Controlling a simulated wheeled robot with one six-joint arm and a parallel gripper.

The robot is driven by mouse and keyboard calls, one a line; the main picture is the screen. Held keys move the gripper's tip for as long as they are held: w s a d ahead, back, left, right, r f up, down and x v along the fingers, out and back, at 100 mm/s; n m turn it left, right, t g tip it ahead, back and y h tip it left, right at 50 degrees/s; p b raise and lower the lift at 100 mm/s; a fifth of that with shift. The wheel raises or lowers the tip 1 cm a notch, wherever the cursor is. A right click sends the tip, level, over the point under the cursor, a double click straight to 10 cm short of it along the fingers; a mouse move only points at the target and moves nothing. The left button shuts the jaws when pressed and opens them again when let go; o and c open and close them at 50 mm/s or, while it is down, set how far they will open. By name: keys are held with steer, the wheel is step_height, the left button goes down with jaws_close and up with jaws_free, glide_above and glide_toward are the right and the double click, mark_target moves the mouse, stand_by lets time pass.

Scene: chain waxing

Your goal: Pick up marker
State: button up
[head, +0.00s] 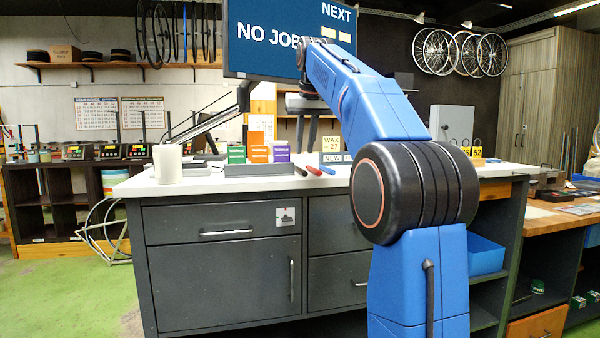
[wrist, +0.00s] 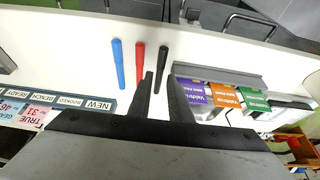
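Three markers lie side by side on the white counter in the wrist view: blue (wrist: 118,62), red (wrist: 138,64) and black (wrist: 161,66). In the head view the black (head: 300,171), red (head: 314,171) and blue (head: 327,169) markers lie near the counter's front edge. My gripper (head: 306,142) points down above the counter, its fingers apart and clear of the markers. In the wrist view the gripper (wrist: 160,77) is open and empty, and the black marker appears between the fingertips, its near end partly framed by the fingers.
A tray of purple (head: 281,154), orange (head: 258,154) and green (head: 236,155) boxes stands left of the markers. A row of labelled tags (wrist: 62,102) lies on the other side. A white mug (head: 168,164) stands at the counter's left end. A monitor (head: 275,40) hangs behind.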

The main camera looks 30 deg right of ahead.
mark_target(300, 170)
steer(key=shift+x, duration=3.45)
steer(key=shift+w, duration=0.15)
jaws_close()
